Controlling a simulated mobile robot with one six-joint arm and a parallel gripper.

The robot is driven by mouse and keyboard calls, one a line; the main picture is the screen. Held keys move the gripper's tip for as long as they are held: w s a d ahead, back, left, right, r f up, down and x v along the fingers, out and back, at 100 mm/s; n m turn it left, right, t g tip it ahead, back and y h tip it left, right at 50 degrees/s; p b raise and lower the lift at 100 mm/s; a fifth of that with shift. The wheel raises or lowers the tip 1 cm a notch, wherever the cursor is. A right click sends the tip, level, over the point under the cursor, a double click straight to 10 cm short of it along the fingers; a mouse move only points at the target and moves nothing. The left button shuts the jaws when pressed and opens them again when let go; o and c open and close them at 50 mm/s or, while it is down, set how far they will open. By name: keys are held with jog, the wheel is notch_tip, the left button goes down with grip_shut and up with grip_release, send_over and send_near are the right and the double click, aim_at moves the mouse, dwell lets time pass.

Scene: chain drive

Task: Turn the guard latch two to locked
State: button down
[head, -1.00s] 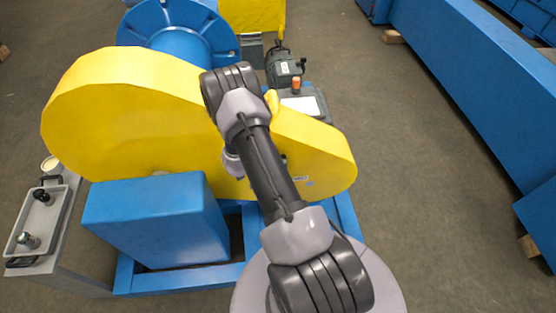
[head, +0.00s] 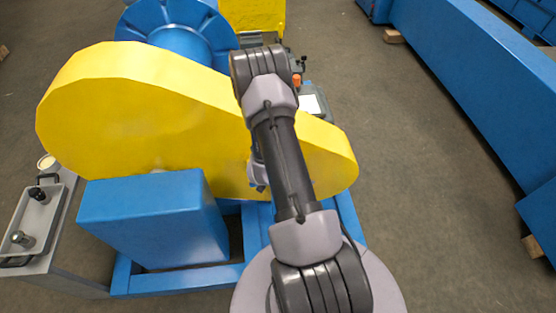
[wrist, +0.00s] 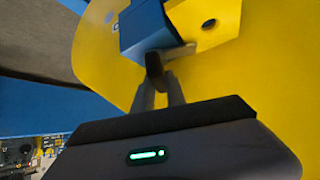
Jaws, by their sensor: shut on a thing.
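The yellow chain guard (head: 130,110) fills the middle of the head view and the top of the wrist view (wrist: 245,70). In the wrist view, my gripper (wrist: 158,84) is shut on a dark latch handle (wrist: 153,64) in front of the guard. The handle is beside a grey metal piece (wrist: 175,52) and a blue block (wrist: 143,25). My fingers partly hide the handle, and I cannot tell whether it is at locked. In the head view, my arm hides most of the gripper and the latch.
A blue box (head: 150,210) stands in front of the guard on a blue frame (head: 190,280). A grey tray (head: 38,225) with small dark parts is at the left. A dark motor sits behind the guard. Open floor (head: 420,200) lies to the right, before long blue beams.

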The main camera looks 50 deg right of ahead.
jog(key=shift+n+t+y+b, duration=0.9)
jog(key=shift+n+t, duration=0.3)
jog(key=shift+n, duration=0.8)
jog(key=c, duration=1.4)
grip_release()
jog(key=shift+o, duration=0.2)
jog(key=p+v, duration=1)
jog(key=v, duration=0.7)
jog(key=shift+s+r, duration=0.2)
jog(key=shift+r, duration=0.05)
